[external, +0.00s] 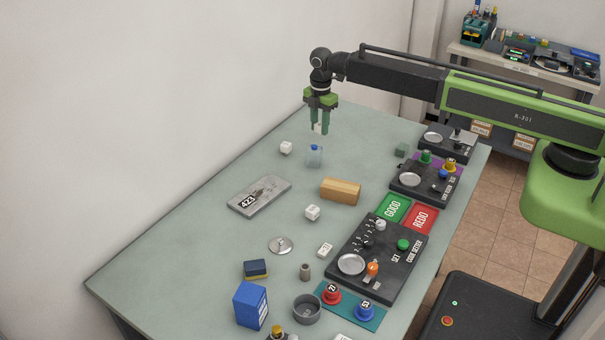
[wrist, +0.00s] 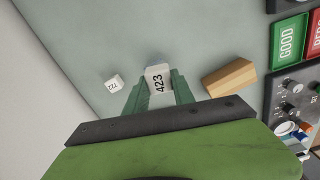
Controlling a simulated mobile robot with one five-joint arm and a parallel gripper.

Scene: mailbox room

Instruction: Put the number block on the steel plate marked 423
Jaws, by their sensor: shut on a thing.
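My gripper (external: 319,132) is shut on a small whitish number block above the far part of the table. In the wrist view the block (wrist: 158,78) sits between the green fingers, and its face reads 423, turned sideways. In the external view only a pale bit of it shows between the fingers. The steel plate (external: 240,207) lies flat on the table, below and left of my gripper in the picture. I cannot make out the plate in the wrist view.
White cubes (external: 286,147) (external: 312,213) and a wooden block (external: 341,190) are around the plate. The black code setter (external: 400,250) is at the right. Table left of the plate is clear.

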